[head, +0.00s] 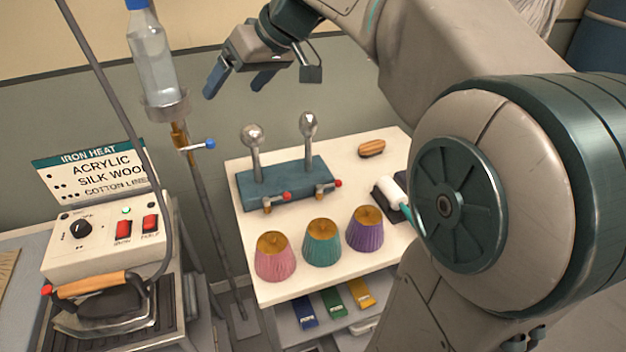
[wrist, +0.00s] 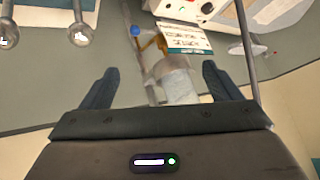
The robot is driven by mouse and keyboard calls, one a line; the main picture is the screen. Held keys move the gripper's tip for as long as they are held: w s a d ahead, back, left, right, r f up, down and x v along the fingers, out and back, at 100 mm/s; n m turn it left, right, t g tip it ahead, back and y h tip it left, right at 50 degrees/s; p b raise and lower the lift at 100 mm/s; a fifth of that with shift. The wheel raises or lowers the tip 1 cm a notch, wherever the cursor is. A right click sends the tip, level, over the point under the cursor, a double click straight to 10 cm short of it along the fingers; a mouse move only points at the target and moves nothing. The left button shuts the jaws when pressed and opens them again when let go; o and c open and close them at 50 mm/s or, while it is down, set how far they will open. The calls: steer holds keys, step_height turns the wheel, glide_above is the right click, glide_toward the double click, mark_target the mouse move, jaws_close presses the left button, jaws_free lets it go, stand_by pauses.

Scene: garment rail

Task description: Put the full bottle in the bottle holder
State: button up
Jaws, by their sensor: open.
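A clear bottle (head: 154,62) with a blue cap stands in the metal ring of the bottle holder (head: 168,107), on a pole at the left of the head view. I cannot tell its fill level. My gripper (head: 234,90) is open and empty, to the right of the bottle and apart from it. In the wrist view, the clear bottle (wrist: 180,88) and the holder ring (wrist: 167,68) show between and beyond the open fingers of my gripper (wrist: 160,70).
An iron station (head: 105,245) with an iron (head: 105,300) and a hanging cord stands left of the pole. A white table (head: 285,225) carries a teal block with two metal-balled posts (head: 285,183) and three coloured cups (head: 322,243). Open air lies between gripper and bottle.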

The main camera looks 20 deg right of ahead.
steer(key=s+d+f+m+g+h, duration=0.1)
steer(key=s+d+f+m+h, duration=0.1)
steer(key=s+f, duration=0.8)
steer(key=s+d+f+m+g+h, duration=0.1)
steer(key=s+d+f+m+h, duration=0.2)
steer(key=s+f, duration=0.7)
steer(key=shift+s+f+h, duration=0.25)
steer(key=shift+f+h, duration=0.25)
steer(key=shift+f, duration=0.3)
steer(key=shift+a, duration=0.1)
